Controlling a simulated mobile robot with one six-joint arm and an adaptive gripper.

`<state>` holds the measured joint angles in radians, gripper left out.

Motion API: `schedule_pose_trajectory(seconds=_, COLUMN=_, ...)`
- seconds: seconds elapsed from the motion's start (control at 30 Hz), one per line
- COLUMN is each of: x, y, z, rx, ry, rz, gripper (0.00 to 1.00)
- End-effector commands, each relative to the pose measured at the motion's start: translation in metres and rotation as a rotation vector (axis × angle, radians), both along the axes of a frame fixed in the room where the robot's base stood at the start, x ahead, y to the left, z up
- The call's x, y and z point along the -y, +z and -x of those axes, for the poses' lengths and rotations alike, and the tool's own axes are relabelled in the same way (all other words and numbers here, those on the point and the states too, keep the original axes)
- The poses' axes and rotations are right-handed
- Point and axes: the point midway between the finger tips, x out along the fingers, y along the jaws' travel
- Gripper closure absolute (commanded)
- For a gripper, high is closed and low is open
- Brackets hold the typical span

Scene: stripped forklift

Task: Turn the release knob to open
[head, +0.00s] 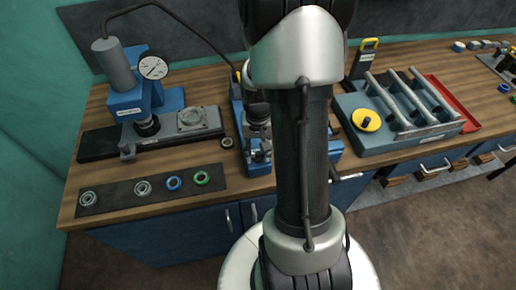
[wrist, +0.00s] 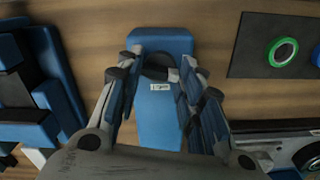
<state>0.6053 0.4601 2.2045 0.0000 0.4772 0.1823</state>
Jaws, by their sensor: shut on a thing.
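The release knob (wrist: 158,67) is a dark round knob on a narrow blue body (wrist: 157,125) with a small white label, seen in the wrist view. My gripper (wrist: 160,70) has a finger on each side of the knob and is shut on it. The fingers partly cover the knob's sides, and its exact turned position cannot be made out. In the head view, my arm hides most of this spot. Only part of my gripper (head: 258,110) shows left of the arm, over blue parts on the bench.
A blue press with a dial gauge (head: 152,68) stands left on the wooden bench. A dark mat (head: 112,197) with several rings lies at the front left. To the right is a blue fixture with a yellow disc (head: 366,120) and metal bars, beside a red tray (head: 455,103).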

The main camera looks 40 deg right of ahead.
Motion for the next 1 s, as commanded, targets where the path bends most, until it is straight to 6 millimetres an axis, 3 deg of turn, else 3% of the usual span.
schedule_pose_trajectory(seconds=0.4, x=0.0001, y=0.0002, z=-0.0003, rx=0.001, ry=0.214, rz=0.001, gripper=0.89)
schedule_pose_trajectory(seconds=1.0, x=0.0001, y=0.0001, z=-0.0003, rx=0.001, ry=0.255, rz=0.001, gripper=0.89)
